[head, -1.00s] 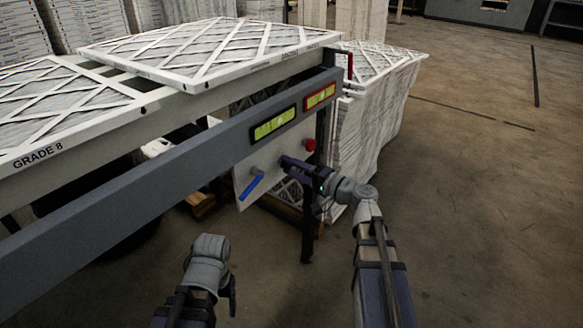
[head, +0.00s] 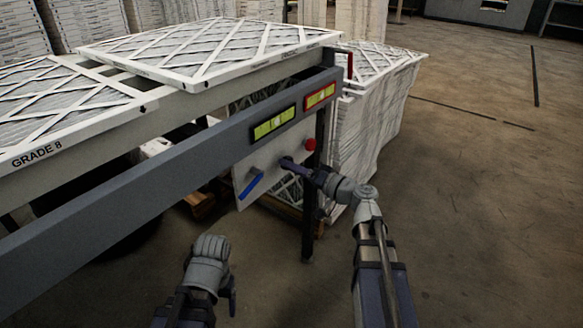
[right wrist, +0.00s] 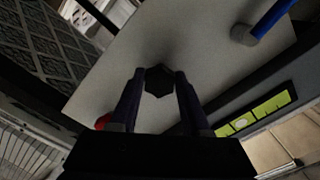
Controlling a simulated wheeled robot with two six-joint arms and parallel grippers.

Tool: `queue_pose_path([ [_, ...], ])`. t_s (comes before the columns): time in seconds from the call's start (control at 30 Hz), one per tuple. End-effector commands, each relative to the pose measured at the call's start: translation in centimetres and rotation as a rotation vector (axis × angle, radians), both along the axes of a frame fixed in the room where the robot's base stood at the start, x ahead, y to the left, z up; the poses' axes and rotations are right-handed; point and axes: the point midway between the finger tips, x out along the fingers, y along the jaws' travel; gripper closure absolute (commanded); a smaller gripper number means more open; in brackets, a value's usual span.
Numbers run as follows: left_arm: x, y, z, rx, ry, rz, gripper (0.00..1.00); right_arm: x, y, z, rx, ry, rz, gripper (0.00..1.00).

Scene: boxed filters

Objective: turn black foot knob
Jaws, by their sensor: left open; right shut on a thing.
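The black foot knob (right wrist: 159,81) is a dark, faceted knob on a pale panel (right wrist: 110,75). In the right wrist view it sits between the fingertips of my right gripper (right wrist: 157,84), which is shut on it. In the head view my right gripper (head: 288,163) reaches the same panel (head: 246,195) and mostly hides the knob. My left gripper (head: 232,290) is low in the head view, well away from the panel. Its jaws are open and mostly hidden behind my wrist.
A blue lever (head: 251,184) and a red knob (head: 310,144) flank the black knob. Two green level windows (head: 274,124) (head: 320,96) sit on the grey beam (head: 130,185) above. Boxed filters (head: 205,52) lie on top. Open floor (head: 480,210) is at right.

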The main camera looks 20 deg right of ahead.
Motion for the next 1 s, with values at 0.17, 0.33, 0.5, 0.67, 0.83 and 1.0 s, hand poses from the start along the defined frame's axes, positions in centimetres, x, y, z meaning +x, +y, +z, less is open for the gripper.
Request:
queue_pose_path([
  [0.17, 0.0, 0.0, 0.0, 0.000, 0.000, 0.000, 0.23, -0.1, 0.1, -0.1, -0.005, 0.000, 0.002, 1.00],
  [0.33, 0.0, 0.0, 0.0, 0.000, 0.000, 0.000, 0.23, -0.1, 0.1, -0.1, -0.004, 0.001, 0.002, 1.00],
  [0.5, 0.0, 0.0, 0.0, 0.000, 0.000, 0.000, 0.23, -0.1, 0.1, -0.1, -0.003, 0.001, 0.002, 0.35],
  [0.67, 0.0, 0.0, 0.0, 0.000, 0.000, 0.000, 0.23, -0.1, 0.0, -0.1, -0.002, 0.000, 0.002, 0.23],
  [0.83, 0.0, 0.0, 0.0, 0.000, 0.000, 0.000, 0.23, -0.1, 0.0, 0.0, -0.001, 0.000, 0.001, 0.23],
  [1.0, 0.0, 0.0, 0.0, 0.000, 0.000, 0.000, 0.23, -1.3, -0.9, 0.0, -0.001, 0.000, -0.002, 0.23],
])
